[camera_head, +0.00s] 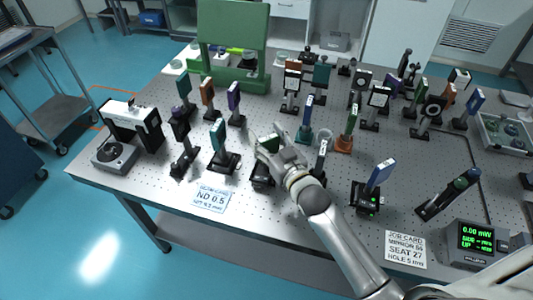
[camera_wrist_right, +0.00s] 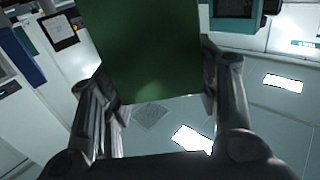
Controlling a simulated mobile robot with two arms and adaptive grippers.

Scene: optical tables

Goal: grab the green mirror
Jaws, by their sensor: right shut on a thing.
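The green mirror (camera_wrist_right: 150,50) fills the upper middle of the right wrist view as a dark green plate. My right gripper (camera_wrist_right: 160,98) has one finger on each side of it and is shut on it. In the head view my right gripper (camera_head: 269,146) is over the middle front of the table, with a small part of the green mirror (camera_head: 270,144) showing at its fingers. The fingers and hand hide most of the plate. A black mount (camera_head: 262,177) is just below the hand; I cannot tell whether the plate touches it. My left gripper is not in view.
Perforated optical table (camera_head: 150,190) carries many mounted plates. A teal plate (camera_head: 218,134) stands left of the hand, a white-faced mount (camera_head: 322,152) close right, and another green plate (camera_head: 350,119) on an orange base farther right.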

